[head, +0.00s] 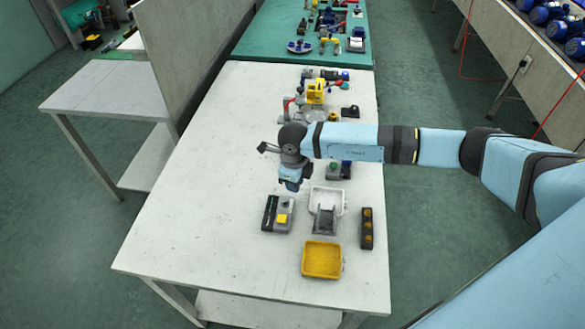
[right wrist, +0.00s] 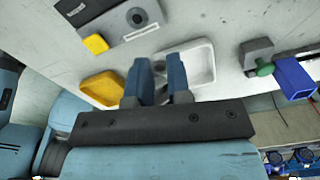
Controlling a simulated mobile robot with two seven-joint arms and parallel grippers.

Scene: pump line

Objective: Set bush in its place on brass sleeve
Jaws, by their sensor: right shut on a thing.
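My right gripper (head: 292,184) hangs over the white table, just behind the grey fixture (head: 270,226) with a yellow block. The fixture also shows in the right wrist view (right wrist: 118,28), with a dark round ring (right wrist: 138,16) on top. I cannot make out the brass sleeve for sure. My left gripper is not in view.
A white tray (head: 338,193), a yellow tray (head: 322,277) and a dark rack with brownish round parts (head: 367,240) stand right of the fixture. A green-knobbed part (head: 333,171) is behind the white tray. Clutter fills the table's back. The table's left front (head: 190,240) is clear.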

